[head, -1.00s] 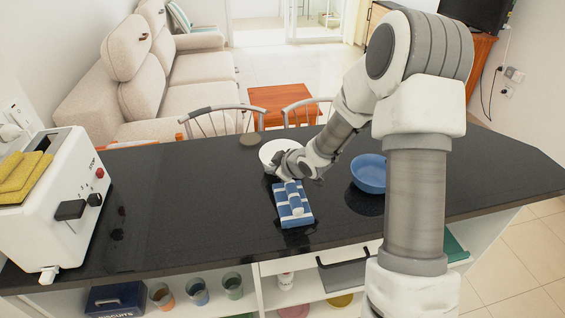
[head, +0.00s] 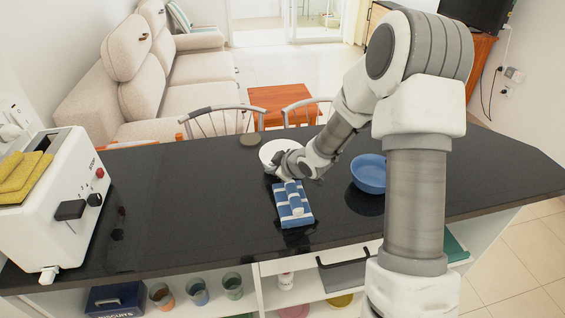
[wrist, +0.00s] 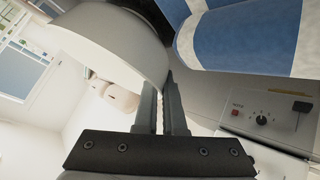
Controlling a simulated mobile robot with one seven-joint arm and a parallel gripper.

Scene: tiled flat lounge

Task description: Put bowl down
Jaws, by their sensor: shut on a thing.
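A white bowl (head: 277,151) is at the far side of the dark counter (head: 180,190), left of a blue bowl (head: 368,173). My gripper (head: 280,170) is at its near right rim. In the wrist view the white bowl (wrist: 120,40) fills the upper left, and its wall runs down between the two fingers of my gripper (wrist: 165,100), which are shut on it. Whether the bowl's base touches the counter cannot be told.
A blue-and-white striped cloth (head: 293,204) lies on the counter just in front of the white bowl. A white toaster (head: 62,190) stands at the left end. The counter between toaster and cloth is mostly clear. Chairs (head: 220,122) stand behind the counter.

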